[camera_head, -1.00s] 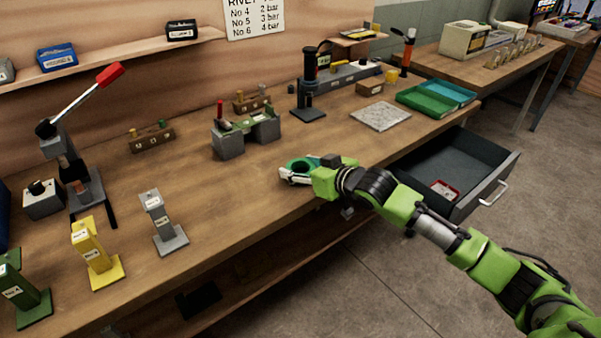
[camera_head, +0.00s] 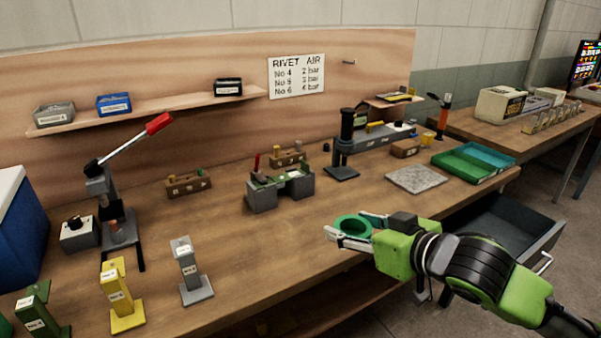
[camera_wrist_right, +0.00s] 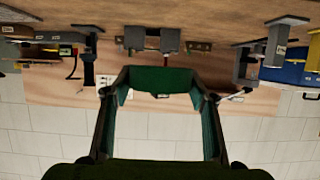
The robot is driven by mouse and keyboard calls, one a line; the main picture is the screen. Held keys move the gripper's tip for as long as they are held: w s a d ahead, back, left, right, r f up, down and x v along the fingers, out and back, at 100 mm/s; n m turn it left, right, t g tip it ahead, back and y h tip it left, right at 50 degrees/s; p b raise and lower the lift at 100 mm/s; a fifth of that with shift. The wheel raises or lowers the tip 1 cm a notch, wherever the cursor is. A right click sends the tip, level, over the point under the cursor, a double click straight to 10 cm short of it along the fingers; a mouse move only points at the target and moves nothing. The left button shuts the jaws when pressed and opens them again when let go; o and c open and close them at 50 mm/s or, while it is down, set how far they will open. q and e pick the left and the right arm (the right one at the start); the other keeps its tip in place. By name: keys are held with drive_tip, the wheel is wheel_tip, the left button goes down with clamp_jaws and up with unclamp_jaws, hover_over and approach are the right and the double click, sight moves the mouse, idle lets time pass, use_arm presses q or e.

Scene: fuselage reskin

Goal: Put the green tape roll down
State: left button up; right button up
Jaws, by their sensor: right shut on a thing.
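The green tape roll (camera_head: 352,231) is a short ring with an open hole. My right gripper (camera_head: 346,225) is shut on it, with one finger on each side. It is over the front edge of the wooden bench (camera_head: 250,243); I cannot tell exactly how high above the top it is. In the right wrist view the roll (camera_wrist_right: 160,78) shows as a dark green band between the fingertips. My left gripper is not in view.
A grey slab (camera_head: 416,180) and green tray (camera_head: 466,166) lie right of the gripper. A grey-legged fixture (camera_head: 262,195) stands behind left, a grey stand (camera_head: 190,270) further left. An open drawer (camera_head: 513,221) juts out at right. Bench between stand and slab is clear.

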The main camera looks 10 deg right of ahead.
drive_tip(key=s+f+n+g+y+p, duration=0.1)
drive_tip(key=s+f+n+g+y, duration=0.4)
drive_tip(key=s, duration=0.8)
drive_tip(key=shift+s+a+f+n+y, duration=0.35)
drive_tip(key=shift+f+n+y, duration=0.25)
drive_tip(key=shift+f+n, duration=0.45)
drive_tip(key=shift+f+m, duration=0.15)
drive_tip(key=shift+m, duration=0.1)
drive_tip(key=shift+w, duration=0.15)
